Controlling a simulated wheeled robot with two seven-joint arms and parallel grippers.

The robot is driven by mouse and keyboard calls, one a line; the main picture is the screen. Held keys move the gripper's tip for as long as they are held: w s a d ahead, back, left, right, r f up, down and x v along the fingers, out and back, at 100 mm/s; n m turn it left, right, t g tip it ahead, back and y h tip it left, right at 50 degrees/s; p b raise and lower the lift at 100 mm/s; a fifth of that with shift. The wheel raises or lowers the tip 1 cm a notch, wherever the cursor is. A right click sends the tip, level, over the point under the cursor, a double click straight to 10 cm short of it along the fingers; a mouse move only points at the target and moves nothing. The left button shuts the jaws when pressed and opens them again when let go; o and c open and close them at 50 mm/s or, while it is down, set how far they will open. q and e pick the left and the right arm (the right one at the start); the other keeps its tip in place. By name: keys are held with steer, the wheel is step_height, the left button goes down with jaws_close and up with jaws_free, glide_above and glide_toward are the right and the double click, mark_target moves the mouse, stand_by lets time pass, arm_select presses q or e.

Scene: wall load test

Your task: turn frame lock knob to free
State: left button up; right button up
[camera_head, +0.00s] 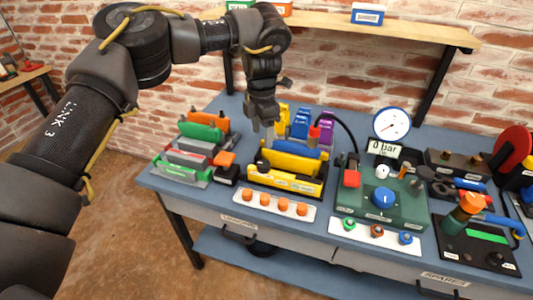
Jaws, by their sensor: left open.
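My left gripper (263,128) points down over the workbench, open and empty. Its fingertips are just above and behind the black-based frame (285,187) that holds yellow blocks. A small dark round knob (262,164) shows at the left end of this frame, just below my fingertips; they look apart from it. I cannot tell which way it is turned, or read any lock marking. A green box (379,213) to the right carries a blue knob (383,198) with a white mark. My right gripper is not in view.
Left of the frame stands a rack with green, red and orange blocks (197,152). A white strip with orange buttons (274,205) lies in front. A pressure gauge (391,125) stands behind the green box. A wooden shelf (400,27) crosses the brick wall above.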

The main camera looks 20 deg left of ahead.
arm_select(q)
steer(key=f, duration=0.2)
glide_above(264, 163)
step_height(264, 163, down, 4)
steer(key=shift+s+f+p, duration=0.1)
steer(key=shift+f+p, duration=0.05)
steer(key=shift+p, duration=0.15)
step_height(264, 163, down, 3)
steer(key=shift+f, duration=0.2)
steer(key=shift+f+p, duration=0.3)
steer(key=shift+f, duration=0.15)
steer(key=c, duration=1)
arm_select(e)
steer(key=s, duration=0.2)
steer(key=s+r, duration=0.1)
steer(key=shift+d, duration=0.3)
